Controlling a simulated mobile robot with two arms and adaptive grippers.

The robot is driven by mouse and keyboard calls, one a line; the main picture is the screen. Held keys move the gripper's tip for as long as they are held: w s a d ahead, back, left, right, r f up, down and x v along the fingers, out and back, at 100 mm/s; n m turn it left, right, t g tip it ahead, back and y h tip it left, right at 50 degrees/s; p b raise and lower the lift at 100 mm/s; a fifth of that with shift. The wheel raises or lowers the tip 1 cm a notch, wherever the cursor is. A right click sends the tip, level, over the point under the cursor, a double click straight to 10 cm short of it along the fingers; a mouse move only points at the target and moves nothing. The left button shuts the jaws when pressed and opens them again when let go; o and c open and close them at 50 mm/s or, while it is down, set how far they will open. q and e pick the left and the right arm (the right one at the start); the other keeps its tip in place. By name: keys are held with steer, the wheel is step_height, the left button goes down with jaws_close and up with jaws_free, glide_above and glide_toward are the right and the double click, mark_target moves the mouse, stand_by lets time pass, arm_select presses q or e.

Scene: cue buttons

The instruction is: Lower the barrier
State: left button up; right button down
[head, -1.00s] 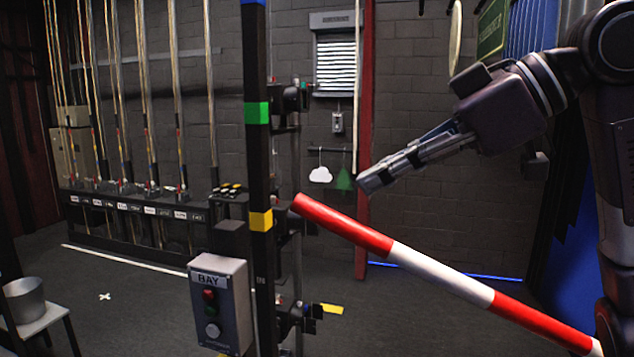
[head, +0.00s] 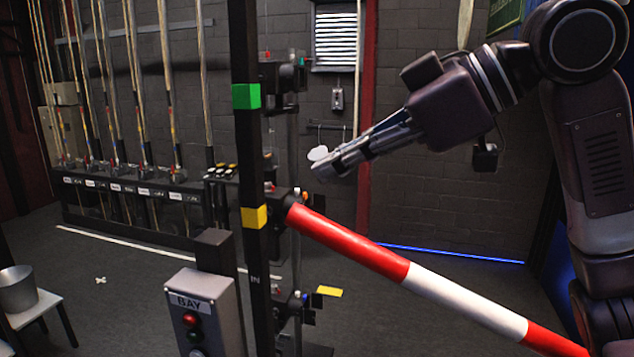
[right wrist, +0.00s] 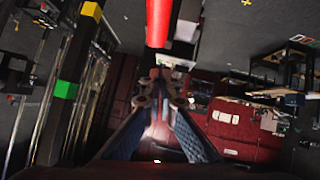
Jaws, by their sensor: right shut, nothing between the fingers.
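The barrier is a red and white striped pole (head: 455,297). In the head view it slopes from a dark post (head: 254,170) at the upper left down to the lower right. Its red end (right wrist: 158,22) shows at the top of the right wrist view. My right gripper (head: 318,171) is shut and empty. In the head view it appears above the pole's upper left end, apart from it in the picture. A control box marked BAY (head: 203,316) stands at the bottom, with a red and a green button. My left gripper is not in view.
The post carries a green block (head: 246,96) and a yellow block (head: 255,217). A rack of upright ropes (head: 130,190) stands at the back left. A metal pot (head: 17,290) sits on a white stool at the left. Open floor lies between.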

mark_target(316, 222)
steer(key=shift+w+a+f+p, duration=0.5)
steer(key=shift+w+a+f, duration=0.55)
steer(key=shift+f, duration=0.15)
steer(key=shift+w+f+p, duration=0.2)
steer(key=shift+f+p, duration=0.15)
steer(key=shift+f, duration=0.75)
steer(key=shift+s+f, duration=0.1)
steer(key=shift+f, duration=0.2)
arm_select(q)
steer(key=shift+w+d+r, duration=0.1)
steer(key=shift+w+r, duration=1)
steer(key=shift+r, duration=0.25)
arm_select(e)
steer(key=shift+a, duration=0.1)
